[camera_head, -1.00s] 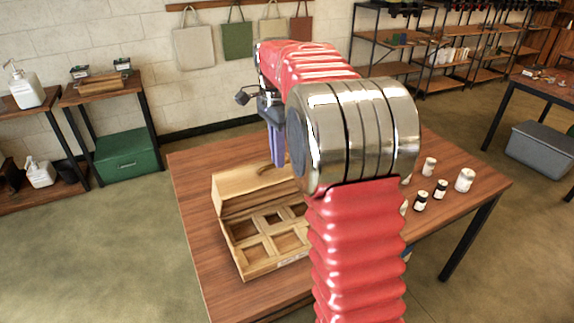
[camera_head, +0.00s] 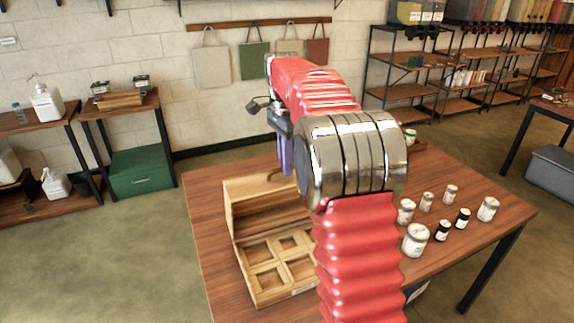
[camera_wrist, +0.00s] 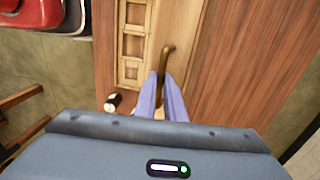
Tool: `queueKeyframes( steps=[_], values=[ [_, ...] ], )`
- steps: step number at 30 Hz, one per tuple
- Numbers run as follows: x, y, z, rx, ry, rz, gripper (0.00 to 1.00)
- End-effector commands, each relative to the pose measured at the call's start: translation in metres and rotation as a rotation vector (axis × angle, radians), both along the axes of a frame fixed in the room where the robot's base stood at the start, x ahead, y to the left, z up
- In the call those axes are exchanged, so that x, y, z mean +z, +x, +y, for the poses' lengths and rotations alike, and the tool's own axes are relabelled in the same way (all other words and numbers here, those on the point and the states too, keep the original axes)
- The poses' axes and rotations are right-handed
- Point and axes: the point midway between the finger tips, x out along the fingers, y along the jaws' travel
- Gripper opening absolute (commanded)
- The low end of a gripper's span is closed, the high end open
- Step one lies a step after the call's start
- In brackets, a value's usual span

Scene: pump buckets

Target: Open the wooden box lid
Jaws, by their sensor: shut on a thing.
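The wooden box (camera_head: 268,280) sits on the brown table, and its compartments show open from above. Its lid (camera_head: 258,212) is raised at the back of the box, close to upright, with the inner side facing me. My gripper (camera_head: 287,168) is at the lid's upper edge, with its purple fingers pointing down. In the wrist view, the fingers of my gripper (camera_wrist: 168,82) are closed around the curved brass-coloured lid handle (camera_wrist: 167,56). My arm hides the right side of the box and lid.
White jars (camera_head: 415,239) and small dark bottles (camera_head: 442,230) stand on the table (camera_head: 470,258) right of my arm. Bare tabletop lies left of the box. A side table with a green box (camera_head: 142,172) stands at the back left.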

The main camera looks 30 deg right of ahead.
Motion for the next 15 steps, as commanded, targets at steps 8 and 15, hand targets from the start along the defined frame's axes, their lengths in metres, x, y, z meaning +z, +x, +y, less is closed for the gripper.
queueKeyframes(
  steps=[8, 15],
  values=[
    [-0.0084, 0.0058, 0.0036, 0.003, 0.010, 0.012, 0.00],
    [-0.0090, 0.0114, 0.0030, 0.003, 0.011, 0.012, 0.00]
  ],
)
